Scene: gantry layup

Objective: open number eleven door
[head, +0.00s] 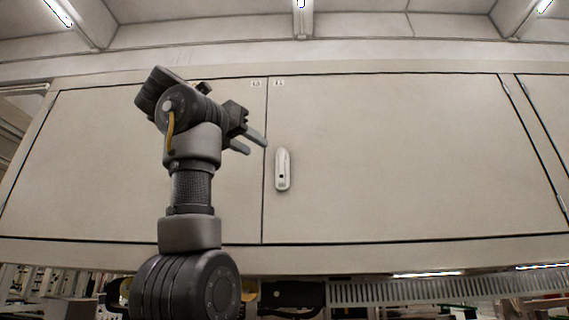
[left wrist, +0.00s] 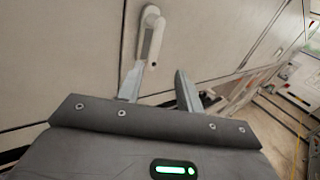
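The number eleven door (head: 400,150) is the wide cream panel right of the seam in the head view, flat in its frame. A small label (head: 279,83) is at its top left corner. Its white upright handle (head: 283,169) sits near the door's left edge. My left gripper (head: 254,143) is open and empty, left of the handle and a little above its middle, not touching it. In the left wrist view the handle (left wrist: 151,35) lies beyond the parted fingers (left wrist: 158,82). My right gripper is not in view.
Another cream door (head: 80,165) with its own label (head: 256,83) adjoins on the left, partly behind my left arm. A slatted grille (head: 400,291) runs below the doors. Ceiling beams with lights are above. The left wrist view shows open floor (left wrist: 275,125) at right.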

